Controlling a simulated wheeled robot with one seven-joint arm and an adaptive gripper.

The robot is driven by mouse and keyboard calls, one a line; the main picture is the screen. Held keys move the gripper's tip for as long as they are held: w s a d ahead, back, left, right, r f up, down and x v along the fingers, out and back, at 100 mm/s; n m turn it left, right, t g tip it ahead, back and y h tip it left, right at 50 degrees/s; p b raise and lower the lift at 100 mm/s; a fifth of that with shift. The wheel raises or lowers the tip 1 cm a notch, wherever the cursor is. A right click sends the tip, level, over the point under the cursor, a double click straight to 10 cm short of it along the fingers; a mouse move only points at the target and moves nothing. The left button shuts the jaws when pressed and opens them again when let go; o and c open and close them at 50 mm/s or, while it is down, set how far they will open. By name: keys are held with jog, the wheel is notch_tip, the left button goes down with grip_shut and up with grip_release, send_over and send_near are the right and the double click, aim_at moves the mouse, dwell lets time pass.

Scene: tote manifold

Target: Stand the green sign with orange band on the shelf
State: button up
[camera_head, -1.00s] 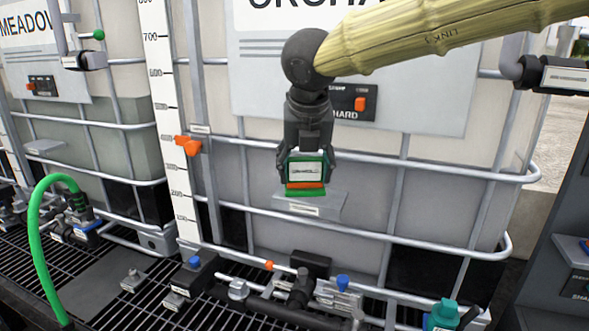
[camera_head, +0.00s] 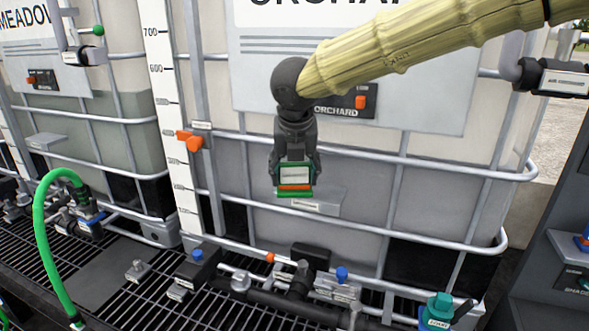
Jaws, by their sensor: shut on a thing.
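The green sign with an orange band (camera_head: 294,176) has a pale label face turned toward the camera and appears upright. My gripper (camera_head: 294,165) points down and is shut on the sign, with a dark finger on each side of it. A small grey shelf (camera_head: 322,202) sticks out from the front of the Orchard tote. The sign overlaps the left part of the shelf in the picture. I cannot tell whether the sign's green base touches the shelf.
The Orchard tote's metal cage bars (camera_head: 400,158) run around the shelf. An orange level marker (camera_head: 190,140) sits on the scale at left. Pipes and valves (camera_head: 300,285) lie below on a black grate. A green hose (camera_head: 40,220) curves at left.

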jog(key=shift+f, duration=0.1)
jog(key=o, duration=1)
jog(key=b+v, duration=0.2)
jog(key=v, duration=1)
jog(key=shift+a, duration=0.1)
